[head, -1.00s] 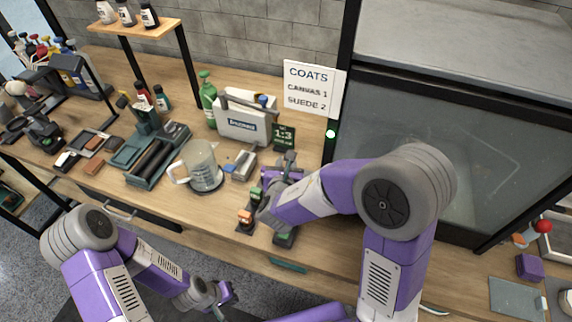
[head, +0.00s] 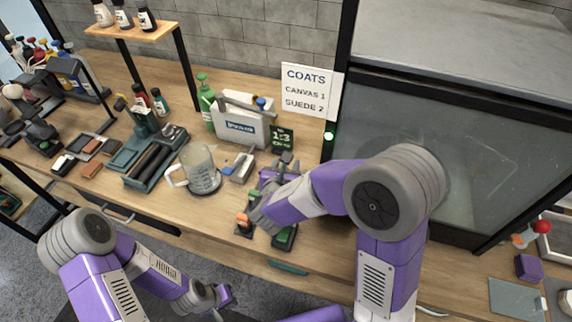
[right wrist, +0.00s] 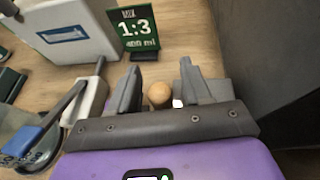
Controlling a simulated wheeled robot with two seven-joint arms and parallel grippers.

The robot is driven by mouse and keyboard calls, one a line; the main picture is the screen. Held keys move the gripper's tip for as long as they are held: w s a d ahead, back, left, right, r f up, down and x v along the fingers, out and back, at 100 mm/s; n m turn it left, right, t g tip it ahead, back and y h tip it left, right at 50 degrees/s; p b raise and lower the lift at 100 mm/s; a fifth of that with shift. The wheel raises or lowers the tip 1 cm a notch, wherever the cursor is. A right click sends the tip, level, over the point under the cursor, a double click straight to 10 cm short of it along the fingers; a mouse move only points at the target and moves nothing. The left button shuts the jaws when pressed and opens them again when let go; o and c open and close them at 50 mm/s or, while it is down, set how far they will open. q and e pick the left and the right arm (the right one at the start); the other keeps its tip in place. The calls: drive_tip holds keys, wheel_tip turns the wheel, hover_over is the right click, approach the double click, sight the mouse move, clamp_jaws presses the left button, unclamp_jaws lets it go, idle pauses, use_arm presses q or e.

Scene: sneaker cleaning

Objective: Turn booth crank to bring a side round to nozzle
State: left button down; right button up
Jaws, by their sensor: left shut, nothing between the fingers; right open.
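The booth (head: 440,130) is a dark-framed glass box at the right, with a green light (head: 328,136) on its left post. In the right wrist view a round wooden knob (right wrist: 158,95), possibly the crank's, shows between the fingertips of my right gripper (right wrist: 155,88). That gripper is open, and I cannot tell whether it touches the knob. In the head view my right gripper (head: 283,170) is partly hidden by its own wrist, in front of the green 1:3 card. The rest of the crank is hidden. My left gripper (head: 224,295) is shut and empty, low in front of the bench.
The 1:3 card (right wrist: 135,32) and a white carrier box (head: 238,122) stand behind my right gripper. A measuring jug (head: 201,170) stands to its left. Brushes and bottles crowd the bench's left side. A COATS sign (head: 309,91) stands by the booth.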

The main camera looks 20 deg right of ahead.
drive_tip(key=p+v, duration=0.1)
drive_tip(key=v, duration=0.6)
drive_tip(key=shift+s+r+p, duration=0.1)
drive_tip(key=shift+r+p, duration=0.05)
drive_tip(key=shift+p, duration=0.15)
